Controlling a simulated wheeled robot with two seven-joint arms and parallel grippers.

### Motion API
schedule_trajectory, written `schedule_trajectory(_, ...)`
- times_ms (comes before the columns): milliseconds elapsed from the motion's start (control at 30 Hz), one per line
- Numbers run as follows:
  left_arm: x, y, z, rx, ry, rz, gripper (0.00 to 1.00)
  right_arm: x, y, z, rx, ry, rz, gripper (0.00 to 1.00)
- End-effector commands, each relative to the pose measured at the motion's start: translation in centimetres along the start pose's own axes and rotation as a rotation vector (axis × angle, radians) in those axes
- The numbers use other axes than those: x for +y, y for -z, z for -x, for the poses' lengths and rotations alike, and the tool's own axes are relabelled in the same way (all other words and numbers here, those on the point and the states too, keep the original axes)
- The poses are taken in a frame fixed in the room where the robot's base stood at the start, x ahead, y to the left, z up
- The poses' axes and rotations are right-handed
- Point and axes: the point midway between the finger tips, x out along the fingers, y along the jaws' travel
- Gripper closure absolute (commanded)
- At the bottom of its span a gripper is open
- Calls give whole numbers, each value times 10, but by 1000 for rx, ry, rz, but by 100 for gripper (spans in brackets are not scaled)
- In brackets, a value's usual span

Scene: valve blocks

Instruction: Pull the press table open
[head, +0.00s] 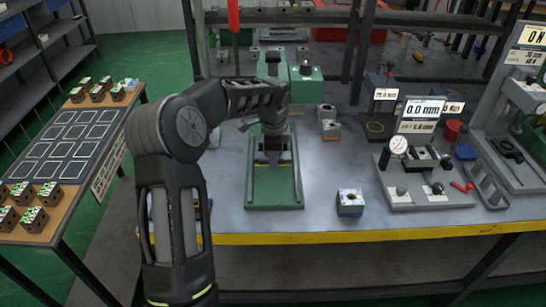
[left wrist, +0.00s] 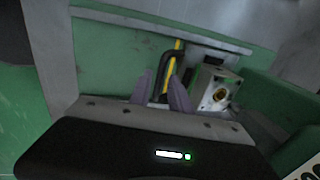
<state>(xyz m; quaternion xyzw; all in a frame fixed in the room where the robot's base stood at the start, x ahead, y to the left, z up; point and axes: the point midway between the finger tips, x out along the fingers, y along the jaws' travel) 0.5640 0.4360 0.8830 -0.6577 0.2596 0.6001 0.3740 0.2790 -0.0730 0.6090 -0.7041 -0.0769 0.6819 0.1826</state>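The green press (head: 275,90) stands on the grey bench, with its flat green table (head: 275,187) and pale side rails toward the front edge. My left gripper (head: 272,157) reaches in from the left and points down over the back part of this table. In the left wrist view its two grey fingers (left wrist: 162,88) stand apart, with a dark bent bar (left wrist: 167,70) and a yellow strip showing between and beyond them. Contact with the bar cannot be told. A metal block with a brass fitting (left wrist: 216,92) sits right of the fingers. My right gripper is out of view.
A small block (head: 350,203) stands on the bench right of the press. A dial gauge station (head: 415,175) is farther right. A side table at left holds several brown blocks (head: 30,215). The bench's yellow front edge (head: 350,236) is clear.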

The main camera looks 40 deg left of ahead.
Motion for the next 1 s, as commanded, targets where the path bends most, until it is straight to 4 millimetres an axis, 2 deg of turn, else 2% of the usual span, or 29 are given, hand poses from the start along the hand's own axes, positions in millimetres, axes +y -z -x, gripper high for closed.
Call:
schedule_trajectory(33,0,0,0,0,0,0,81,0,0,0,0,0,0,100)
schedule_trajectory(267,0,0,0,0,0,0,100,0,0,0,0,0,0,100)
schedule_trajectory(1000,0,0,1,0,1,0,100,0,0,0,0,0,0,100)
